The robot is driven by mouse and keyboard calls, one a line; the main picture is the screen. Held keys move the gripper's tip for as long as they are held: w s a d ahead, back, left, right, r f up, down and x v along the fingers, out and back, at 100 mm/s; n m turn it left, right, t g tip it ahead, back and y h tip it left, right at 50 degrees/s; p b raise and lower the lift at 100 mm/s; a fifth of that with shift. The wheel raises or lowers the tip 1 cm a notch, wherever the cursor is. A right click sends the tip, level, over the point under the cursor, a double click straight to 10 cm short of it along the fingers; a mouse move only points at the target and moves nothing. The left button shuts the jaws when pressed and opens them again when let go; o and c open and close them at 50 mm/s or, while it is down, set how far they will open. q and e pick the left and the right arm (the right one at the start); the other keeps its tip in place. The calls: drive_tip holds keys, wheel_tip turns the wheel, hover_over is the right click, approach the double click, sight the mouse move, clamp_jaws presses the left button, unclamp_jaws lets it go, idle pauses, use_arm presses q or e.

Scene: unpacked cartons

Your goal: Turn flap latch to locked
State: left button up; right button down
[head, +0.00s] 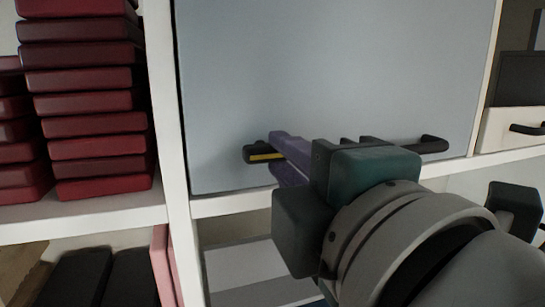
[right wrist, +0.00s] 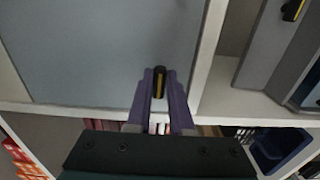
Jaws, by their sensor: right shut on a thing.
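The flap (head: 320,80) is a light blue-grey panel closing a white-framed compartment; it also shows in the right wrist view (right wrist: 90,50). Its latch (head: 259,154) is a small black bar with a yellow stripe, low on the flap towards the left edge. My right gripper (head: 285,157) has purple fingers and is shut on the latch. In the right wrist view, the latch (right wrist: 159,80) sits between the two fingertips (right wrist: 160,88), its yellow stripe facing the camera. The fingers and gripper body hide part of it in the head view. My left gripper is not in view.
A black handle end (head: 432,145) shows on the flap to the right of my gripper. Stacked dark red boxes (head: 95,115) fill the shelf at left. A drawer with a black handle (head: 527,129) is at right. A blue bin (right wrist: 278,147) shows in the right wrist view.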

drive_tip(key=c, duration=0.8)
unclamp_jaws()
drive_tip(key=v, duration=1)
drive_tip(key=d+f+m+g+h+p, duration=0.25)
drive_tip(key=d+f+m+h, duration=0.25)
drive_tip(key=d+m, duration=0.25)
drive_tip(key=s+d+f+m+g+p, duration=0.3)
drive_tip(key=s+d+f+m+g, duration=0.3)
drive_tip(key=s+f+m+g, duration=0.3)
drive_tip(key=s+m+g, duration=0.2)
drive_tip(key=m, duration=0.1)
drive_tip(key=shift+s+d+f, duration=0.15)
drive_tip(key=shift+s+f, duration=0.15)
drive_tip(key=shift+s, duration=0.1)
